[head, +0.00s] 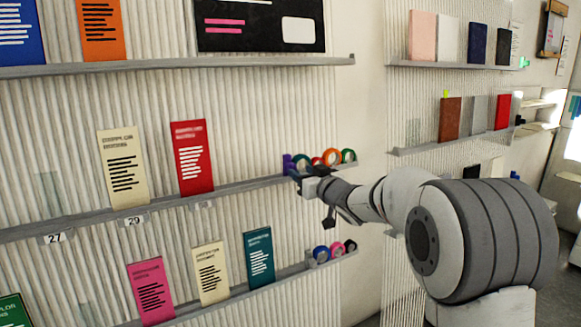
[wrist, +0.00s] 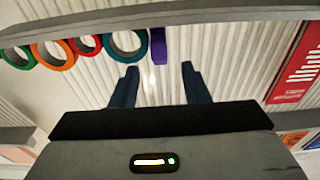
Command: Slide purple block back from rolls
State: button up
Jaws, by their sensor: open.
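The purple block (head: 287,164) stands upright on the middle grey shelf, at the left end of a row of rolls. In the wrist view the purple block (wrist: 158,48) is right beside the teal roll (wrist: 109,47); I cannot tell whether they touch. The red roll (wrist: 86,52), orange roll (wrist: 40,50) and green roll (wrist: 18,66) follow leftward. My gripper (head: 296,177) is at the shelf front, hiding the lower part of the row in the head view. In the wrist view my gripper (wrist: 159,68) is open and empty, with the block beyond and between its fingertips.
A red booklet (head: 192,157) and a cream booklet (head: 122,166) stand left on the same shelf (head: 240,187). More rolls (head: 337,249) sit on the shelf below. The shelf is clear between the red booklet and the purple block.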

aim_at(294, 167)
jog(key=p+x, duration=0.1)
jog(key=x, duration=0.4)
grip_shut()
dwell(0.4)
